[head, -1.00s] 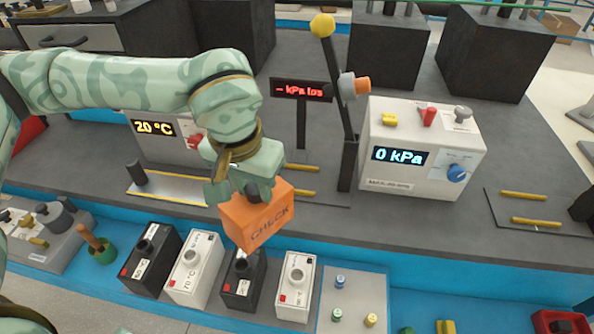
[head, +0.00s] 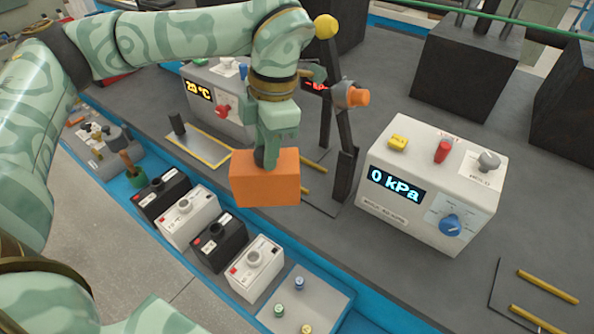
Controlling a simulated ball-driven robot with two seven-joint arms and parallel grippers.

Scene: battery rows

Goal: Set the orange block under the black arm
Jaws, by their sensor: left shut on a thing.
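The orange block (head: 266,184) hangs in my left gripper (head: 268,155), which is shut on the knob on top of it. The block is held upright above the bench, left of the black arm (head: 346,170). The black arm stands on a flat dark plate (head: 322,202). It has a yellow ball (head: 326,27) at its top and an orange-tipped knob (head: 357,97) at its side. A gap shows between the block and the arm's post. The block hides part of the plate and bench behind it. My right gripper is not in view.
A white box reading 0 kPa (head: 435,190) stands right of the arm. A box reading 20 °C (head: 220,100) is behind my gripper. Black and white battery blocks (head: 255,268) line the blue front ledge. Yellow bars (head: 313,193) lie on the plate.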

